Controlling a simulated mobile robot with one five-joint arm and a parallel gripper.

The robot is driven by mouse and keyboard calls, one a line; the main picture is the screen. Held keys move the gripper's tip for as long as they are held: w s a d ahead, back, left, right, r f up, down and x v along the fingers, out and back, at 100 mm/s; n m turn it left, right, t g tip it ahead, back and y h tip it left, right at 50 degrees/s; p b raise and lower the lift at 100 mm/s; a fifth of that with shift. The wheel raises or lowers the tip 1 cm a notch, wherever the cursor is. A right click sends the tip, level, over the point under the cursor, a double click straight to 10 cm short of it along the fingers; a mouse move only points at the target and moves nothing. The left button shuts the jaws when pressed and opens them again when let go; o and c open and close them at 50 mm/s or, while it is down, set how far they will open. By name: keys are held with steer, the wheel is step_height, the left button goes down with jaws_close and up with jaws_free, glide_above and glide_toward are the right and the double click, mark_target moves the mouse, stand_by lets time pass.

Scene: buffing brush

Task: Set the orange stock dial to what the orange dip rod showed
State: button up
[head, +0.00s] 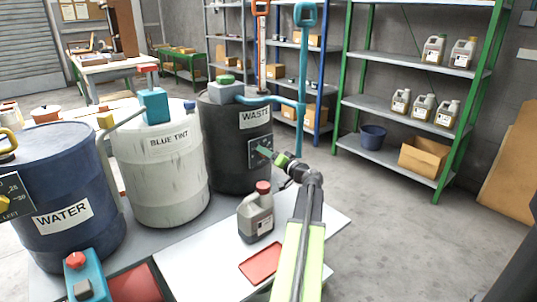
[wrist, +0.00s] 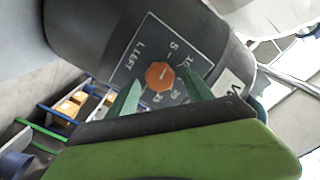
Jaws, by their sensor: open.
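The orange stock dial (wrist: 158,75) is a round knob with a pale pointer mark on a dark panel (wrist: 142,50). The panel has numbers around the knob and "L LEFT" along one side; it is on the black WASTE drum (head: 225,155). My gripper (head: 266,153) is open in front of this panel. In the wrist view its two green fingers (wrist: 161,78) stand on either side of the knob; contact cannot be told. The orange dip rod (head: 262,50) stands upright behind the drum's top, with a pale strip whose reading is too small to read.
A white BLUE TINT drum (head: 160,180) and a blue WATER drum (head: 60,215) stand to the left. A grey bottle with a red cap (head: 256,215) and a red tray (head: 261,262) are near my arm. A teal-handled rod (head: 304,50) stands right of the orange one.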

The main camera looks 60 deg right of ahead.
steer(key=c, duration=1.2)
steer(key=shift+d, duration=0.55)
jaws_close()
steer(key=shift+s+a, duration=0.1)
steer(key=shift+a, duration=0.4)
steer(key=shift+f+m, duration=0.2)
steer(key=shift+m, duration=3.6)
steer(key=shift+a, duration=0.1)
